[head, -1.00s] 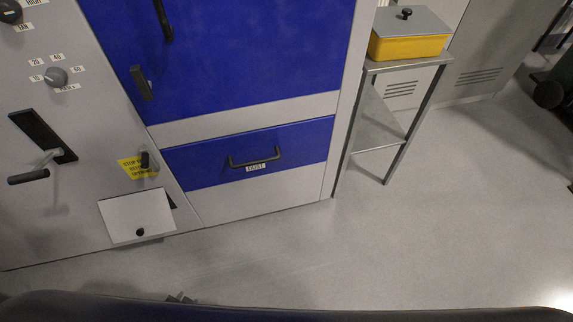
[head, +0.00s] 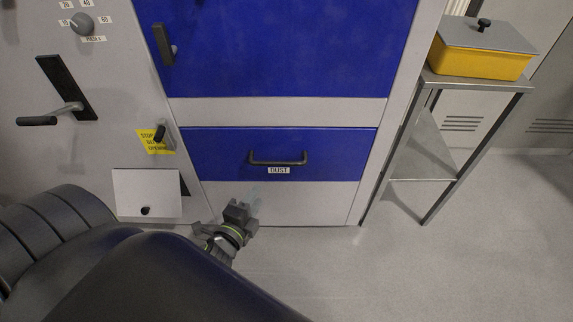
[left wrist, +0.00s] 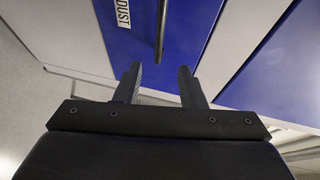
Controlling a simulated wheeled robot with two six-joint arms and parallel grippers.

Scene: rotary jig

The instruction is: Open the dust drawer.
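The dust drawer (head: 225,152) is a blue panel low on the grey machine, with a black bar handle (head: 278,161) and a "DUST" label below it. The drawer looks shut, flush with the front. My left gripper (head: 240,208) is below and left of the handle in the head view. In the left wrist view its two fingers (left wrist: 159,84) are apart with nothing between them. The handle (left wrist: 161,30) shows there ahead of the fingertips, not touching them, running roughly in line with the fingers. My right gripper is not in view.
A blue door (head: 270,50) is above the drawer. A metal stand (head: 470,84) with a yellow box (head: 480,60) is at right. Floor at lower right is clear.

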